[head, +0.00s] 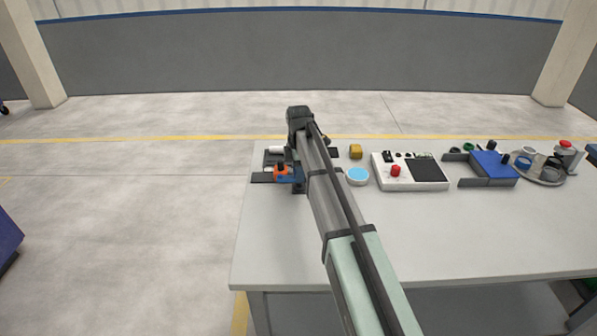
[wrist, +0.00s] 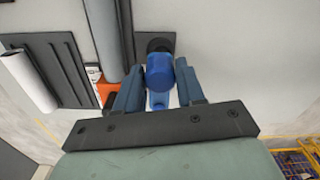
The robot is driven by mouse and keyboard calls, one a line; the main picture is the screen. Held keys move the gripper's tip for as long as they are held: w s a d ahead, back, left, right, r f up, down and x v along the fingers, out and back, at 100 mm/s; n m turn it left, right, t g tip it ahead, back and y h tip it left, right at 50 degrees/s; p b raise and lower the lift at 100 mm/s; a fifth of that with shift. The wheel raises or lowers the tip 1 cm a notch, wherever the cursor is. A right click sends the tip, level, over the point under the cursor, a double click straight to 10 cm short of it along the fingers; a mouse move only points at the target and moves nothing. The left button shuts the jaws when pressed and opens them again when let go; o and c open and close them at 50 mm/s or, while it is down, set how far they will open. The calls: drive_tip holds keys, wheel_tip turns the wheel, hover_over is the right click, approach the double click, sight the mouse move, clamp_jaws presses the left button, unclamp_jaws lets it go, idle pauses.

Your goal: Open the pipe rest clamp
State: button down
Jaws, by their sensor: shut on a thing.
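In the wrist view my gripper (wrist: 158,90) has its two dark fingers on either side of a rounded blue part (wrist: 159,72), shut on it. This looks like the knob or lever of the pipe rest clamp. A black round base (wrist: 160,40) shows beyond it. An orange part (wrist: 104,92) shows beside the left finger, partly hidden. In the head view the orange part (head: 281,174) and a dark plate (head: 262,178) lie at the table's left end. My arm hides most of the gripper and clamp there; whether the clamp is open cannot be told.
A white pipe (wrist: 28,82) lies on a dark ribbed rack (wrist: 66,72), with a grey pipe (wrist: 102,35) nearby. To the right stand a blue-topped disc (head: 357,175), a yellow block (head: 355,152), a control panel (head: 395,184) and a blue fixture (head: 495,165). The table's front is clear.

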drive_tip(key=c, duration=0.8)
unclamp_jaws()
wheel_tip(320, 180, up, 14)
drive_tip(key=shift+f, duration=0.1)
